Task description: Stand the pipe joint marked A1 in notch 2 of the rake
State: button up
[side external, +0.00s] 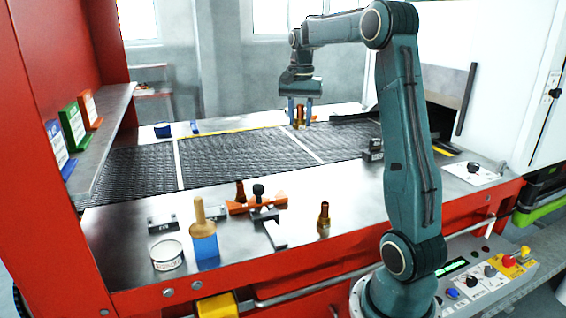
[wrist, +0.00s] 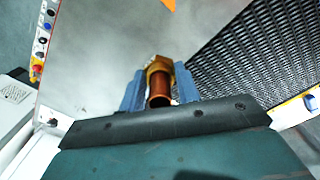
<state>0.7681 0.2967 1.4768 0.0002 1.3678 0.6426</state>
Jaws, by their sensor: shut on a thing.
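My gripper (side external: 299,121) hangs over the far side of the mesh belt, pointing down. It is shut on a copper-brown pipe joint (side external: 299,113) with a brassy collar. In the wrist view the pipe joint (wrist: 159,97) sits between the two blue-grey fingers of my gripper (wrist: 159,72), its open tube end facing the camera. No A1 mark can be read. The orange rake (side external: 272,203) lies on the near metal deck, with another pipe joint (side external: 240,190) standing at its left part. Its notch numbers are too small to read. A third pipe joint (side external: 323,216) stands right of the rake.
A black-handled clamp (side external: 259,196) stands at the rake. A wooden-handled tool in a blue holder (side external: 204,243), a round tin (side external: 167,256) and metal blocks (side external: 163,222) are left of it. The mesh belt (side external: 225,160) is mostly clear.

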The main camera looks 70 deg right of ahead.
jog(key=shift+w+a+f, duration=0.2)
jog(key=shift+w+a, duration=0.15)
jog(key=shift+w, duration=0.05)
jog(key=w+a+f+n, duration=0.4)
jog(key=w+a, duration=0.1)
jog(key=a, duration=0.5)
jog(key=w+a+f+n, duration=0.4)
jog(key=a+n, duration=0.1)
jog(key=a, duration=0.5)
jog(key=w+a+f+n, duration=0.4)
jog(key=w+a, duration=0.1)
jog(key=a, duration=0.6)
notch_tip(320, 180, up, 13)
jog(key=m, duration=1.2)
send_over(301, 195)
notch_tip(301, 195, down, 16)
jog(key=shift+d+f, duration=0.1)
jog(key=shift+f, duration=2.05)
